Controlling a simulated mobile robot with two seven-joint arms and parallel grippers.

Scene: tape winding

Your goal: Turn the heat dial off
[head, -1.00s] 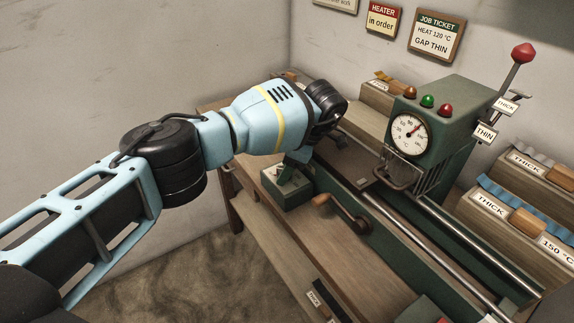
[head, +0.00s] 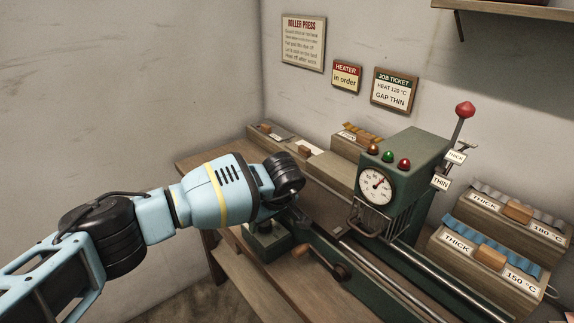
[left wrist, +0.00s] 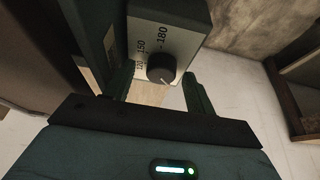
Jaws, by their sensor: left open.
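The heat dial (left wrist: 161,68) is a dark round knob on a pale plate (left wrist: 183,42) marked 120, 150 and 180 in the left wrist view. A small white mark shows at its lower edge; I cannot tell which setting it points to. My left gripper (left wrist: 160,88) is open, with one finger on each side of the knob; contact is not clear. In the head view my left wrist covers most of the gripper and the dial above the green control box (head: 262,240). My right gripper is out of view.
The green press (head: 405,165) carries a round gauge (head: 375,184), several lamps and a red-knobbed lever (head: 464,110). A crank (head: 302,250) sticks out in front. Boxes marked THICK (head: 485,204) stand at right. A job ticket (head: 394,90) reads HEAT 120 °C, GAP THIN.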

